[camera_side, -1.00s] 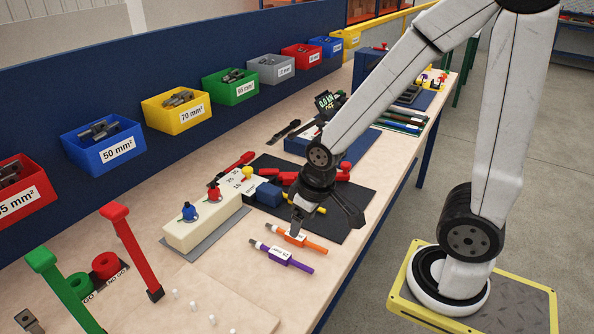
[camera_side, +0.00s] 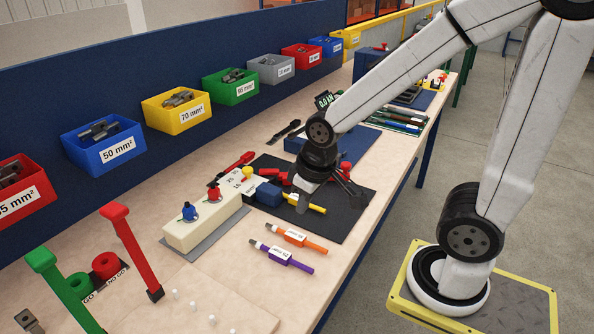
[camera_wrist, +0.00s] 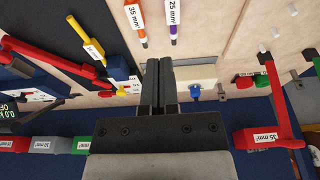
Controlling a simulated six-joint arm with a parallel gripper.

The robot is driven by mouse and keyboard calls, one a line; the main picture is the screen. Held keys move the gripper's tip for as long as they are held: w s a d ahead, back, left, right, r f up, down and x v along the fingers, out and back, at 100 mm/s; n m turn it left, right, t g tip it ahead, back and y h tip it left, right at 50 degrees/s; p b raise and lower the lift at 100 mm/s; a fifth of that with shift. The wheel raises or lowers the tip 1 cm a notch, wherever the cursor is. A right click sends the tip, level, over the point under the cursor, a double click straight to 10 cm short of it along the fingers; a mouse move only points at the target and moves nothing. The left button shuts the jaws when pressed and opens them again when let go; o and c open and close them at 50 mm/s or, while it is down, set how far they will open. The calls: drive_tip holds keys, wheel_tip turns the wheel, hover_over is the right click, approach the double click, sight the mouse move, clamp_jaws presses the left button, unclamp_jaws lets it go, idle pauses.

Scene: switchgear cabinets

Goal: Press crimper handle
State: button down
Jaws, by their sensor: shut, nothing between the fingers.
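The crimper lies on the dark mat (camera_side: 345,230) in the side view, with red handle parts (camera_side: 280,179), a blue block (camera_side: 268,194) and a yellow stick-like part (camera_side: 318,209) beside it. Long red handles (camera_wrist: 52,62) run across the left of the wrist view. My gripper (camera_wrist: 159,63) is shut and empty in the wrist view, its fingers side by side. In the side view it is over the mat near the red parts and partly hides them. I cannot tell whether it touches them.
A beige block (camera_side: 205,225) with red and blue knobs stands to the left. Labelled bins (camera_side: 178,111) line the blue back wall. Red and green gauges stand front left.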

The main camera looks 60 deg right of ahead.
drive_tip(key=w+v, duration=0.1)
drive_tip(key=v, duration=0.5)
drive_tip(key=w+d+r+m+g, duration=0.2)
drive_tip(key=w+d+m, duration=0.2)
drive_tip(key=w+d, duration=0.5)
drive_tip(key=w+d+r+m+g, duration=0.15)
drive_tip(key=w+d+m, duration=0.3)
drive_tip(key=d, duration=0.75)
drive_tip(key=s+d+f+m+y, duration=0.2)
drive_tip(key=d, duration=0.9)
drive_tip(key=s+d+f+m+y, duration=0.1)
drive_tip(key=s+d+m, duration=0.15)
drive_tip(key=d, duration=0.75)
drive_tip(key=shift+g, duration=0.25)
drive_tip(key=shift+w+f, duration=0.2)
drive_tip(key=shift+f, duration=2.4)
drive_tip(key=shift+f, duration=0.1)
